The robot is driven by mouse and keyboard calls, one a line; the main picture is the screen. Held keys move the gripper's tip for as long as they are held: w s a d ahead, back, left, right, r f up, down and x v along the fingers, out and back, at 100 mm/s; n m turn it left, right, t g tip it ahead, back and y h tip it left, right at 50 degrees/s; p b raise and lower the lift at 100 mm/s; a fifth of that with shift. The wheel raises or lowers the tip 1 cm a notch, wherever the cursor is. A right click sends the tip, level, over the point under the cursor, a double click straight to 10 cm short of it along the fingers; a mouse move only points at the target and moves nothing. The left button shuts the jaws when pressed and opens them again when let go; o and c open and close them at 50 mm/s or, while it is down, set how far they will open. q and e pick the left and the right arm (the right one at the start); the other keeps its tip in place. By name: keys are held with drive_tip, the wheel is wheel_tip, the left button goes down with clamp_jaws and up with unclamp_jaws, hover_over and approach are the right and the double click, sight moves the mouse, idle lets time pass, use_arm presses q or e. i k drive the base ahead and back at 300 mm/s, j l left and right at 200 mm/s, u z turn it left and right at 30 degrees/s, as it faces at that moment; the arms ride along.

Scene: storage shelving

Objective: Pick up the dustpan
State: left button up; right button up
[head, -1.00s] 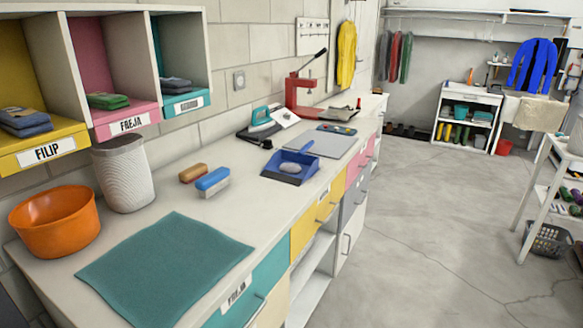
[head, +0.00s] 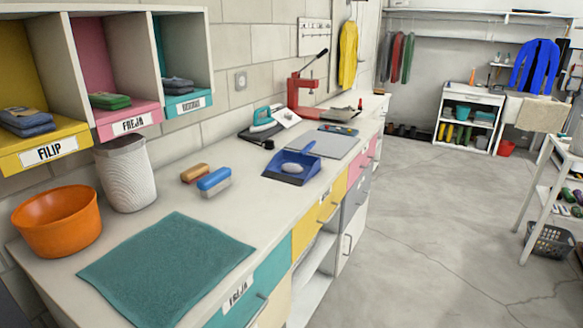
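A blue dustpan (head: 284,177) lies on the white counter near its front edge, about the middle of the head view. Its handle (head: 309,149) points away to the back right. A pale rounded object (head: 292,168) sits in the pan. Neither of my grippers shows in the head view.
A blue brush (head: 214,181) and a brown brush (head: 195,173) lie left of the dustpan. A grey board (head: 339,145) lies just behind it. A teal cloth (head: 165,268), orange bowl (head: 57,221) and ribbed bin (head: 125,175) stand nearer. The floor (head: 430,240) on the right is clear.

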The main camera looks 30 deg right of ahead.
sight(294, 169)
drive_tip(key=l+u, duration=0.2)
drive_tip(key=u, duration=0.3)
drive_tip(key=l+u, duration=0.2)
drive_tip(key=u, duration=0.3)
drive_tip(key=l+u, duration=0.25)
drive_tip(key=l, duration=0.2)
drive_tip(key=k+l+u, duration=0.15)
drive_tip(key=l+u, duration=0.15)
drive_tip(key=l, duration=0.15)
drive_tip(key=k+l+u, duration=0.1)
drive_tip(key=l, duration=0.2)
drive_tip(key=k+l+u, duration=0.1)
drive_tip(key=l, duration=0.2)
drive_tip(key=k+l+u, duration=0.1)
drive_tip(key=l, duration=0.15)
drive_tip(key=k+l, duration=0.2)
drive_tip(key=l, duration=0.25)
drive_tip(key=k+l, duration=0.2)
drive_tip(key=l, duration=0.2)
drive_tip(key=k+l+u, duration=0.1)
drive_tip(key=l, duration=0.35)
drive_tip(key=k+l, duration=0.35)
drive_tip(key=i+l+u, duration=0.05)
drive_tip(key=l, duration=0.05)
